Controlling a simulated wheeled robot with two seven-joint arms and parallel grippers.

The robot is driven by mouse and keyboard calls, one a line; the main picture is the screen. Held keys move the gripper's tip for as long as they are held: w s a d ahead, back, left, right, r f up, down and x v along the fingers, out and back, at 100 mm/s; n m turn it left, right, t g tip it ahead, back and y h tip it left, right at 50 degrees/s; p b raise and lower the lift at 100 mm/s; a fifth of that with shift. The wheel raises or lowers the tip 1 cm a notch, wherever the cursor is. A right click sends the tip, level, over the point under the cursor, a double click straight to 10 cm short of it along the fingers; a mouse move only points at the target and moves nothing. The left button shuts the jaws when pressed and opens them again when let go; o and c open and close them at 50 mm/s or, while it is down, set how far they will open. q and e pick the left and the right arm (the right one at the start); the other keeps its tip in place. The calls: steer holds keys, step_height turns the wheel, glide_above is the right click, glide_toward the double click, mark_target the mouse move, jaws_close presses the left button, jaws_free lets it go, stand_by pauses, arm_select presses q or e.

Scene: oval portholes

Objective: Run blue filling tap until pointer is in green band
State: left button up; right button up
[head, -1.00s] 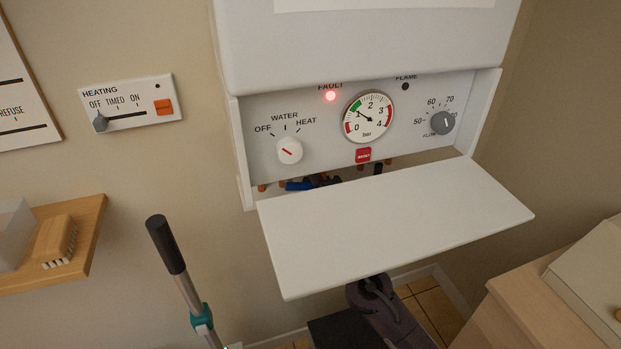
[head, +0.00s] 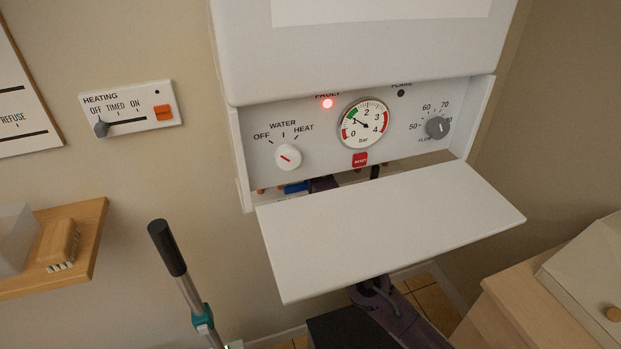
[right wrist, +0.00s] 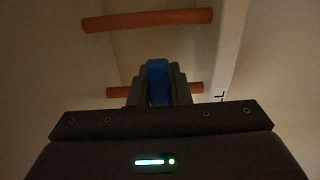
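The blue filling tap (head: 296,187) shows in the gap under the boiler's control panel; in the right wrist view its blue handle (right wrist: 158,80) stands between my right gripper's fingers. The right gripper (right wrist: 159,88) looks closed on the handle, with a dark finger against each side. In the head view only a dark bit of this gripper (head: 324,183) shows beside the tap; the flap hides the rest. The pressure gauge (head: 365,124) has its pointer to the upper left, near 1, by the lower end of the green band; the exact reading is too small to tell. My left gripper is out of view.
The white drop-down flap (head: 390,230) juts out over my right arm. The red fault lamp (head: 327,104) is lit. Orange-brown pipes (right wrist: 150,19) run near the right gripper. A black-handled pole (head: 167,248) stands left; a wooden cabinet stands right.

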steer(key=o, duration=0.4)
steer(key=b+v, duration=0.2)
steer(key=v, duration=0.5)
steer(key=shift+s+d, duration=0.15)
steer(key=shift+s, duration=0.2)
